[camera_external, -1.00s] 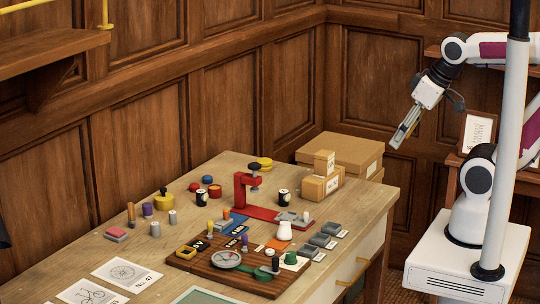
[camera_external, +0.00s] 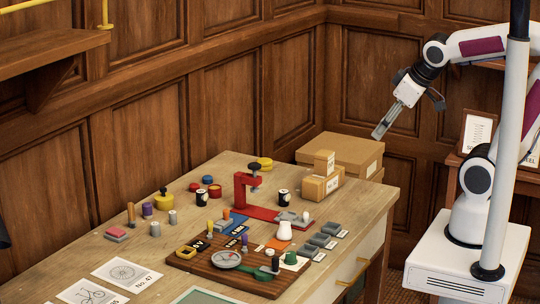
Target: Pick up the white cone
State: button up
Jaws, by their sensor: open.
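The white cone (camera_external: 284,231) stands upright on the wooden table near the right side of the brown board, beside an orange patch. It looks like a tapered white piece with a flat top. My gripper (camera_external: 379,134) is open and empty. It is up in the air to the right of the table, above and to the right of the cone and well apart from it, pointing down and to the left.
Cardboard boxes (camera_external: 322,184) stand at the table's back right. Grey blocks (camera_external: 320,240) lie right of the cone, and a green piece (camera_external: 290,258) in front. The wooden table (camera_external: 190,190) has bare patches.

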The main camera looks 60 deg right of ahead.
jog(key=w+d+f+n+t+y, duration=0.1)
jog(key=w+d+f+n+t, duration=0.2)
jog(key=w, duration=0.7)
jog(key=w+d+f+n, duration=0.25)
jog(key=w+f, duration=0.35)
jog(key=w, duration=0.4)
jog(key=n+y, duration=0.5)
jog(key=y, duration=0.3)
send_near(288, 222)
jog(key=shift+g, duration=0.4)
jog(key=w+d, duration=0.1)
jog(key=w, duration=0.1)
jog(key=w+d, duration=0.2)
jog(key=w, duration=0.1)
jog(key=w+d, duration=0.1)
jog(key=w, duration=0.1)
jog(key=shift+w+d, duration=0.15)
jog(key=shift+w, duration=0.15)
jog(key=s+a+f+y, duration=0.1)
jog(key=s+a+f+n+y, duration=0.1)
jog(key=s+a, duration=0.1)
jog(key=shift+a+g+y, duration=0.2)
jog(key=shift+g+y, duration=0.2)
jog(key=shift+s+a+f+y, duration=0.15)
jog(key=shift+s+a+y, duration=0.25)
jog(key=shift+s, duration=0.15)
jog(key=shift+a, duration=0.15)
jog(key=shift+x, duration=1.2)
